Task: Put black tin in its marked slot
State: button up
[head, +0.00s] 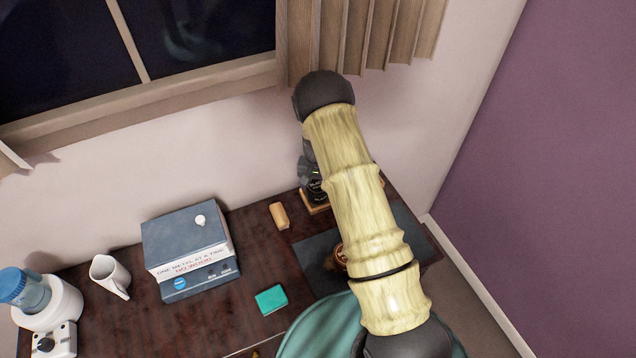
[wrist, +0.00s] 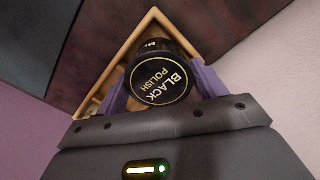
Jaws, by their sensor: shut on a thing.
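The black tin (wrist: 162,82), with "BLACK POLISH" in pale letters on its round lid, is in the wrist view between the two purple fingers of my gripper (wrist: 163,92). My gripper is shut on it. A light wooden tray (wrist: 121,60) with raised edges lies beyond the tin, which covers much of its inside. I cannot tell whether the tin touches the tray, and no slot mark shows. In the head view my gripper (head: 312,180) is at the tray (head: 318,208) by the wall, and my arm hides most of the tray.
A dark mat (head: 312,262) lies on the table, with a round brown object (head: 342,257) partly behind my arm. The wall is close behind the tray.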

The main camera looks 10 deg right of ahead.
aim_at(317, 185)
jog(key=shift+a+f, duration=0.1)
jog(key=shift+f, duration=0.1)
jog(key=shift+s+r, duration=0.1)
jog(key=shift+s, duration=0.05)
jog(key=shift+f, duration=0.25)
jog(key=o, duration=1.1)
jog(key=shift+r, duration=0.15)
notch_tip(317, 185, up, 12)
jog(key=shift+r+b, duration=0.1)
jog(key=shift+b, duration=0.8)
